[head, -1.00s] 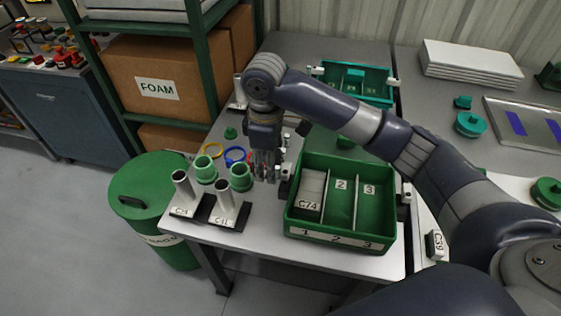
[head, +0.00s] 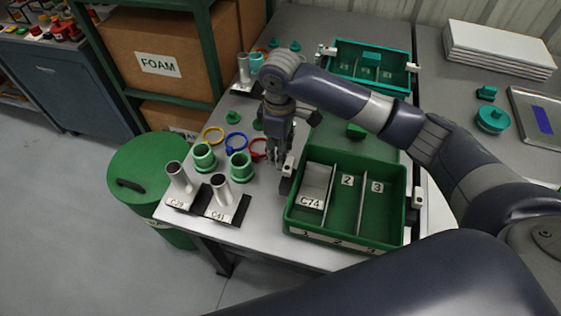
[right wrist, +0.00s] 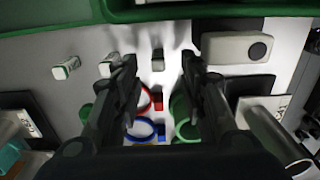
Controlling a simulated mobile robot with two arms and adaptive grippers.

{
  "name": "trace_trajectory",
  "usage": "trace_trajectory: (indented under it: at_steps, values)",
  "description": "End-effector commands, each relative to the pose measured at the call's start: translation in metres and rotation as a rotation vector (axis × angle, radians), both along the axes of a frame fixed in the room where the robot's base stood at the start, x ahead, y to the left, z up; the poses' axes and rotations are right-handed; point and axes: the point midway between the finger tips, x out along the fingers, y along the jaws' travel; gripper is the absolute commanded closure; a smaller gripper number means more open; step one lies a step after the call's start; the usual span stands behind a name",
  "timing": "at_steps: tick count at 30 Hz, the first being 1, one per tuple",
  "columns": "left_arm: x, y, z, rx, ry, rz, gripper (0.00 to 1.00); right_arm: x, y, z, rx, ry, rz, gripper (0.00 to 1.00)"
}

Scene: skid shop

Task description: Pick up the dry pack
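My right gripper (head: 279,165) hangs over the table, between the coloured rings and the left wall of the green bin. In the right wrist view its two fingers (right wrist: 160,75) are apart, with nothing between the tips. No thing can be told for certain as the dry pack. In that view, small pale blocks with green ends (right wrist: 66,68) and a pale box with a dark round spot (right wrist: 237,47) lie by the bin wall. A small dark block (right wrist: 158,60) lies between the fingertips in the picture, below them. My left gripper is not in view.
The green bin (head: 335,243) has numbered compartments; a C74 slab (head: 314,186) lies in the first. Red (head: 258,146), blue (head: 236,142) and yellow (head: 213,135) rings and upright pale tubes (head: 179,178) stand left of the gripper. A green drum (head: 150,165) is beside the table.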

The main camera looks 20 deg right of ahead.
Motion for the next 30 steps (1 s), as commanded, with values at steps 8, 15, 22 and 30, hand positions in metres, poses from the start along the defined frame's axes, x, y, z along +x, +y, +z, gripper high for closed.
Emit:
trace_trajectory:
  at_steps: [8, 15, 22, 30]
  values:
    - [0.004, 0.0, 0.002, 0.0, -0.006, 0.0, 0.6, 0.0, -0.002, -0.028, -0.002, 0.003, 0.0, 0.62]
    - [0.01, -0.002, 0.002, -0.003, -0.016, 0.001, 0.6, 0.001, -0.002, -0.056, -0.001, 0.0, 0.0, 0.62]
    - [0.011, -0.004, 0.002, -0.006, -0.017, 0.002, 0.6, 0.001, -0.002, -0.057, 0.0, -0.002, 0.001, 0.62]
    - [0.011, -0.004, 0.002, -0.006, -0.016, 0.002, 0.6, 0.002, -0.002, -0.057, 0.0, -0.002, 0.001, 0.98]
